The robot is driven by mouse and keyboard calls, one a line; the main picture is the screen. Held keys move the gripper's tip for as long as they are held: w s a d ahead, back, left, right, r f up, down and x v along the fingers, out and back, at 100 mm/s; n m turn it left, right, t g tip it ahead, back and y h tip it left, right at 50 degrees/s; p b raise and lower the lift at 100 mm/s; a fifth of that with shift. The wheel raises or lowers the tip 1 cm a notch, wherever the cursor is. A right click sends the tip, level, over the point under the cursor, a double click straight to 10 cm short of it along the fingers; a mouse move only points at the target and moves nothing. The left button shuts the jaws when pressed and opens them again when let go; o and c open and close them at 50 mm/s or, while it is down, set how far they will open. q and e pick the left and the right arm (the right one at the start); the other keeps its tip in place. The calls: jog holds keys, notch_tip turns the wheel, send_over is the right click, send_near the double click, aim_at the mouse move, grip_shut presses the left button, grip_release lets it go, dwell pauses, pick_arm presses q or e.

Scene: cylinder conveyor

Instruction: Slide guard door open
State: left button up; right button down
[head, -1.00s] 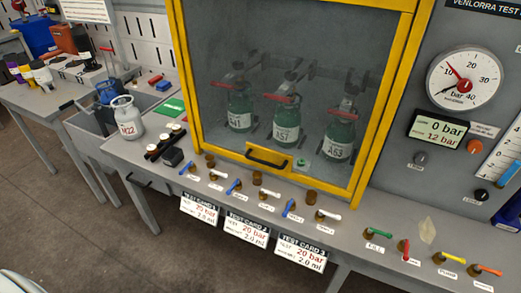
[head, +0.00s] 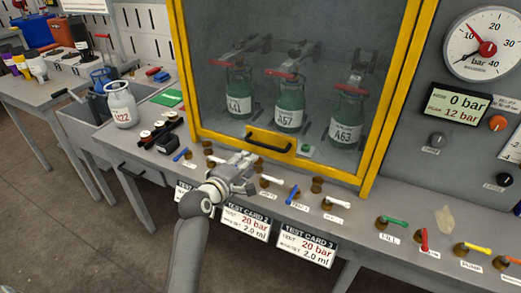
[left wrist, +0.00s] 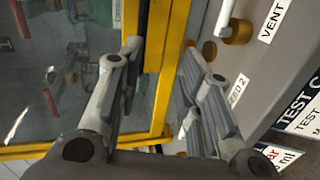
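The guard door (head: 310,157) is a yellow frame around a clear pane, standing down in front of three green cylinders. Its black bar handle (head: 268,142) is on the lower yellow rail. My left gripper (head: 250,178) is over the bench front, just below and left of the handle and apart from it. The left wrist view shows its two fingers (left wrist: 165,75) spread with nothing gripped; the yellow frame (left wrist: 158,60) lies beyond the gap between them. I cannot make out the handle in that view. My right gripper is not in view.
Blue, white and coloured valve levers (head: 291,195) line the bench front, some hidden by my left arm. A gauge (head: 484,43) and display (head: 460,109) are on the right panel. A white cylinder (head: 121,104) stands at left. Test cards (head: 307,247) hang below the edge.

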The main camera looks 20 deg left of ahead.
aim_at(259, 145)
pick_arm(q)
jog(key=shift+n+t, duration=0.3)
jog(key=shift+n, duration=0.2)
jog(key=x, duration=0.3)
jog(key=r+x, duration=0.1)
jog(key=x, duration=0.3)
jog(key=r+x, duration=0.1)
jog(key=x, duration=0.2)
jog(key=shift+w+a+f, duration=0.15)
jog(key=shift+w+a, duration=0.15)
jog(key=shift+w, duration=0.35)
grip_shut()
